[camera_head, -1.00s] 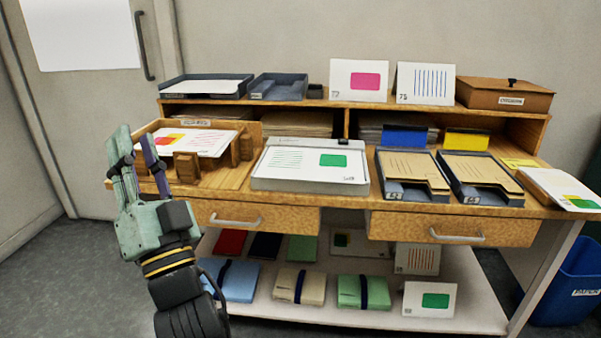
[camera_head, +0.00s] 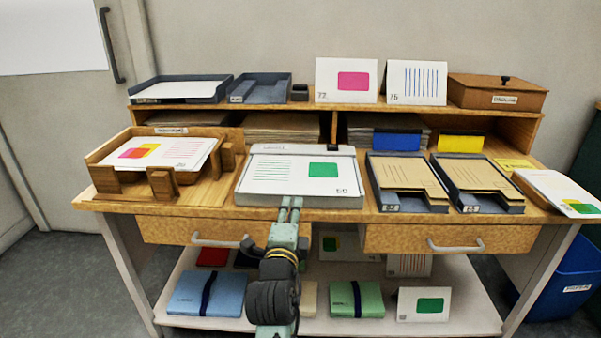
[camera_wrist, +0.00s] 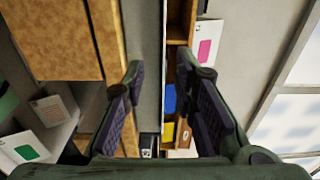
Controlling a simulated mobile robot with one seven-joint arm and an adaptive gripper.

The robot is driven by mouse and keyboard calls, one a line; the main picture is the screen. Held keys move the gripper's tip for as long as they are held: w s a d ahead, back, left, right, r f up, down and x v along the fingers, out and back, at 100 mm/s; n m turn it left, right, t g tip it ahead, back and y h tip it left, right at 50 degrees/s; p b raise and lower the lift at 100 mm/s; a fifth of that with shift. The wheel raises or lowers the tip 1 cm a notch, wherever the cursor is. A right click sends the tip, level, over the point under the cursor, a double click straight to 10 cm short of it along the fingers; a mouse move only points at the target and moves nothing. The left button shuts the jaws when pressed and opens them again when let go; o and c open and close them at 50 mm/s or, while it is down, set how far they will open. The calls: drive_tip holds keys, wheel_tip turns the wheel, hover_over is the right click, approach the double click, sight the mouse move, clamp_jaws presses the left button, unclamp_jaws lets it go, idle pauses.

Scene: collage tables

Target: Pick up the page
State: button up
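Another page (camera_head: 185,150) with overlapping pink, orange and yellow shapes lies in a wooden holder (camera_head: 110,179) at the left. My gripper (camera_head: 291,203) is at the front edge of the board, with its fingers pointing toward it. In the wrist view my gripper (camera_wrist: 168,95) has its fingers apart with nothing gripped between them. The page's surface is not clear in the wrist view.
Two dark trays with brown sheets (camera_head: 408,180) stand right of the board. A stack of pages (camera_head: 560,190) lies at the far right. Two cards (camera_head: 347,80) stand on the upper shelf. Drawer handles (camera_head: 222,241) jut out below the tabletop.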

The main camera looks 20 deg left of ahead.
sight(295, 195)
drive_tip(key=x, duration=0.2)
drive_tip(key=p+x, duration=0.1)
drive_tip(key=x, duration=0.2)
drive_tip(key=shift+r, duration=0.25)
drive_tip(key=shift+c, duration=0.5)
clamp_jaws()
